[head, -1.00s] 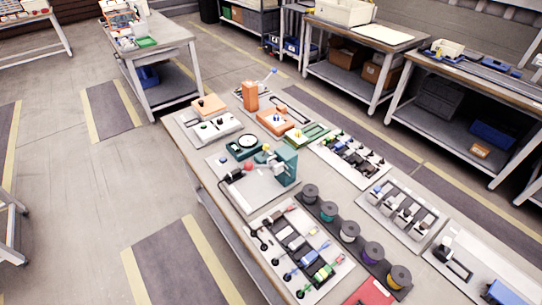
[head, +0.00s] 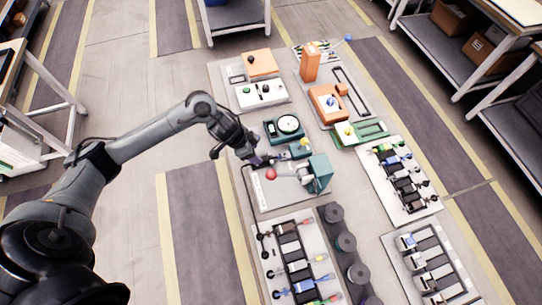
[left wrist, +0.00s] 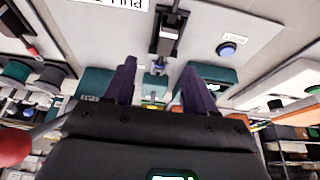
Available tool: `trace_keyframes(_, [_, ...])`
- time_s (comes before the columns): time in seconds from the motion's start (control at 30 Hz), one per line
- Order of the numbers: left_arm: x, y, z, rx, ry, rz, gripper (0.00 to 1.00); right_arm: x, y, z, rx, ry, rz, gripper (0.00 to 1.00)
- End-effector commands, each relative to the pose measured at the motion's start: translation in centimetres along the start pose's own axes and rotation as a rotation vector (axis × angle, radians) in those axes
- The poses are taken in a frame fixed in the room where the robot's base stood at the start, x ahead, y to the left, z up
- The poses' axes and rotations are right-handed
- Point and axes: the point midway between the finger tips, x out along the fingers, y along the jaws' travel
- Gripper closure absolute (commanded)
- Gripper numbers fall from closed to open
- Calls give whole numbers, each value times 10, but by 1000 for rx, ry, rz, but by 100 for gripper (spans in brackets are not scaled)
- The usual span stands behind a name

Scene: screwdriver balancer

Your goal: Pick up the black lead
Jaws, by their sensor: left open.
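My left gripper (head: 262,161) is over the light board (head: 262,190) with the red ball (head: 271,174) and the teal stand (head: 318,174). In the left wrist view its two purple fingers (left wrist: 160,68) are apart, with nothing between them. A black elongated part (left wrist: 168,34) with a pale label lies on a light panel beyond the fingertips. I cannot tell whether it is the black lead. In the head view the arm and gripper cover part of the board. The leads board (head: 258,222) nearer to me holds black round ends and coloured pieces. My right gripper does not show.
Dark spools (head: 345,243) stand in a row beside the leads board. A teal dial unit (head: 284,130) and orange blocks (head: 262,63) stand farther back. A board of small connectors (head: 436,208) lies to the right. The floor left of the table is clear.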

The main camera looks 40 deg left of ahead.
Motion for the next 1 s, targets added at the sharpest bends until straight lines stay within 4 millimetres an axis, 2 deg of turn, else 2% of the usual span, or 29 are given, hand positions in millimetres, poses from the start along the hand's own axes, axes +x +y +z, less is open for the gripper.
trace_keyframes(0.1, [16,0,0,-1,2,1,45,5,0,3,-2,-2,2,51])
trace_keyframes(0.37, [30,-2,0,1,1,-1,45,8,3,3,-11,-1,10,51])
trace_keyframes(0.7, [70,-8,3,1,3,-1,45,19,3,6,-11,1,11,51])
trace_keyframes(1.0, [77,-8,3,3,2,-3,45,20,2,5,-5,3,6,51])
